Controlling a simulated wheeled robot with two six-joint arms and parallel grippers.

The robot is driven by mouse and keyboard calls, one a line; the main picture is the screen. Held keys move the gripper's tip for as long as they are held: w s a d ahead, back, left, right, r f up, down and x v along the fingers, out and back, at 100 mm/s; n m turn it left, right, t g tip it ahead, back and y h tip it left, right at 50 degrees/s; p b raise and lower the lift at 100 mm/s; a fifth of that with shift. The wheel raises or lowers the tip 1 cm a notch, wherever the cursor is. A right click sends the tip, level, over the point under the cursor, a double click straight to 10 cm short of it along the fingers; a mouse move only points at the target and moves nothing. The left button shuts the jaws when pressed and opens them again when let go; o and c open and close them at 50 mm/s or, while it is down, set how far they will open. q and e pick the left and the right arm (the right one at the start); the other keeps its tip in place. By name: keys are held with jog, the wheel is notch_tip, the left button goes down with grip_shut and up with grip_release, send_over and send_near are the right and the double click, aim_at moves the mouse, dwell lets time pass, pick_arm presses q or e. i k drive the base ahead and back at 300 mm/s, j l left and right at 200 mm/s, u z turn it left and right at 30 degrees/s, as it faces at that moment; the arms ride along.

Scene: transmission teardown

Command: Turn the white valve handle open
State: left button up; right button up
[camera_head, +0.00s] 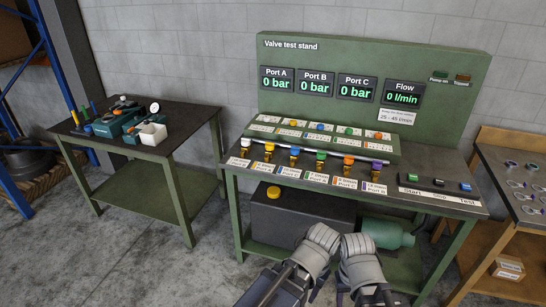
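The white valve handle (246,142) is at the left end of a row of coloured valve handles along the front of the valve test stand (390,60). It is small here, and I cannot tell its exact turn angle. Parts of my two arms show at the bottom centre, low in front of the stand and apart from the handles. I cannot see the fingers of either gripper.
The displays (316,83) read 0 bar and 0 l/min. Start, Stop and Test buttons (438,182) sit at the bench's right front. A side table (175,118) with tools stands left, a wooden bench (510,225) right. Open floor lies between the stand and the side table.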

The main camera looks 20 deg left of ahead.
aim_at(245, 142)
jog(key=i+j, duration=0.35)
jog(key=j, duration=0.15)
jog(key=i+j, duration=0.3)
jog(key=j, duration=0.2)
jog(key=i+j, duration=0.35)
jog(key=j, duration=0.15)
jog(key=i+j, duration=0.3)
jog(key=j, duration=0.15)
jog(key=i+j, duration=0.35)
jog(key=j, duration=0.15)
